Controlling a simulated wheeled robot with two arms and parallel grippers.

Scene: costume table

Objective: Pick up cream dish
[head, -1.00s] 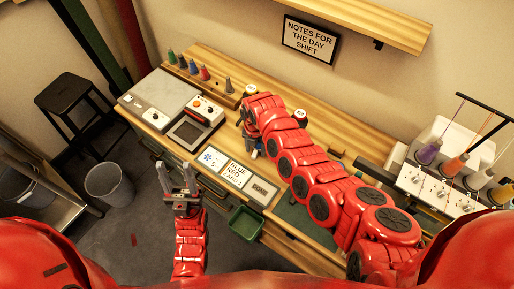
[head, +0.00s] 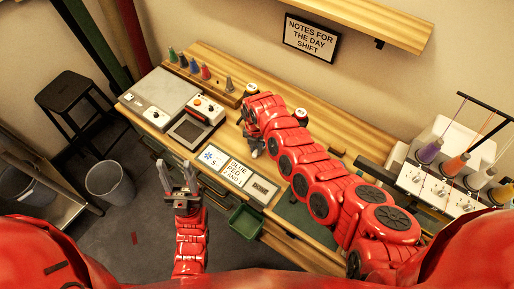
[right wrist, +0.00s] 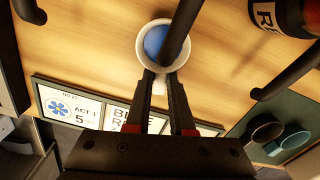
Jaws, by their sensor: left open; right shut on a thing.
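The cream dish (right wrist: 143,45) is a small round pale bowl with blue inside, in the right wrist view; a dark rod crosses over part of it. My right gripper (right wrist: 162,78) is shut on its near edge. In the head view my right gripper (head: 250,140) is over the wooden table, left of the middle, and the dish is mostly hidden by the hand. My left gripper (head: 178,180) is open and empty, in front of the table's near edge.
Printed cards (head: 236,172) lie along the table's front. A grey device (head: 195,122) and a row of coloured spools (head: 193,67) stand left. A threaded machine (head: 440,185) stands right. A green bin (head: 246,222) hangs at the front edge. A grey bucket (head: 108,184) stands on the floor.

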